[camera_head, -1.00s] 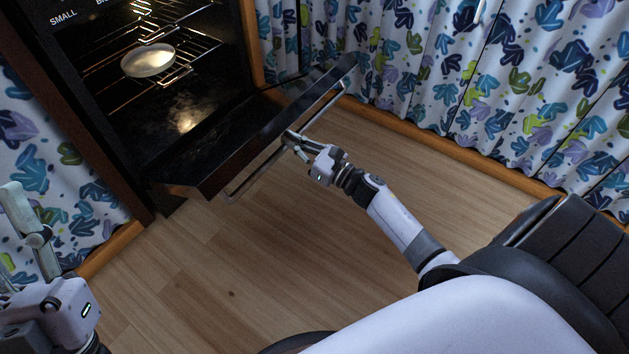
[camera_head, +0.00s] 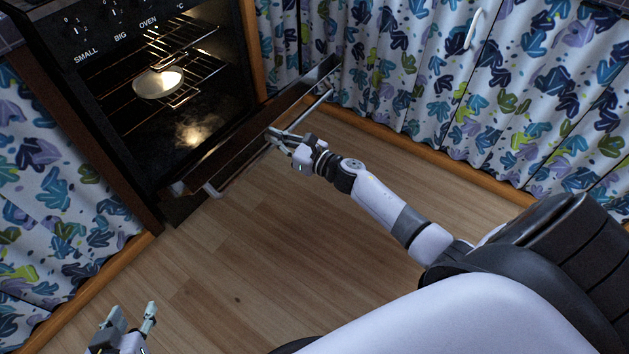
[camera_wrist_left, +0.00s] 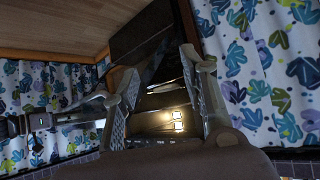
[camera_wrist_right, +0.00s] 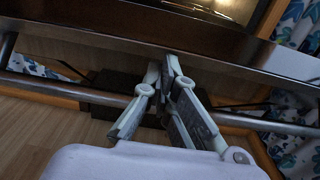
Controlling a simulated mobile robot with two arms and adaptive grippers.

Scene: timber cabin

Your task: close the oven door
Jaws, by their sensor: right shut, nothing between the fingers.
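The black oven (camera_head: 130,58) stands at the upper left in the head view. Its door (camera_head: 240,140) is hinged down and partly open, with the lit inside still visible above it. A metal bar handle (camera_head: 212,190) runs along the door's front. My right gripper (camera_head: 272,134) is shut and empty at the middle of the door. In the right wrist view its fingers (camera_wrist_right: 170,68) cross the handle bar (camera_wrist_right: 255,124), with their tips close to the door front (camera_wrist_right: 110,32); contact is unclear. My left gripper (camera_head: 132,316) is open and empty at the lower left, away from the door.
A pale round dish (camera_head: 158,82) sits on a wire rack (camera_head: 200,88) inside the oven. Patterned curtains (camera_head: 440,90) hang on both sides above wooden base strips. The wooden floor (camera_head: 250,250) before the oven is clear.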

